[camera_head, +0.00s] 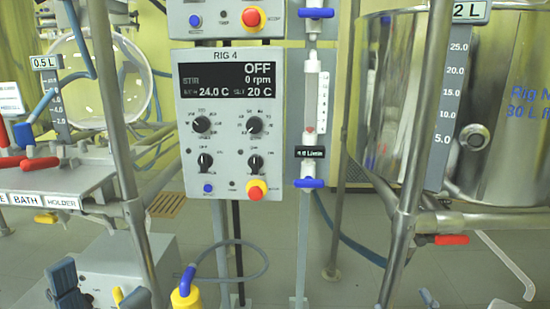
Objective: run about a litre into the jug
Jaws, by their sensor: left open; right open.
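No jug can be made out. A large steel vessel (400,75) marked 30 L stands at right, with a numbered scale strip (450,110) in front. A red valve handle (452,239) sits on the frame below it. A flow meter (311,100) stands right of the control panel, with a blue tap handle (316,13) at its top, another (310,183) at its bottom and a small L/min readout (309,152). My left gripper (100,287) is open and empty at the bottom left. My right gripper (464,302) is open, mostly cut off by the bottom edge.
The Rig 4 control panel (234,110) reads OFF, 0 rpm. A round glass vessel (118,80) with a 0.5 L scale (55,98) is at left, above a bath holder shelf (60,183). Metal posts stand left and right. A yellow-and-blue hose fitting (186,290) is low centre.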

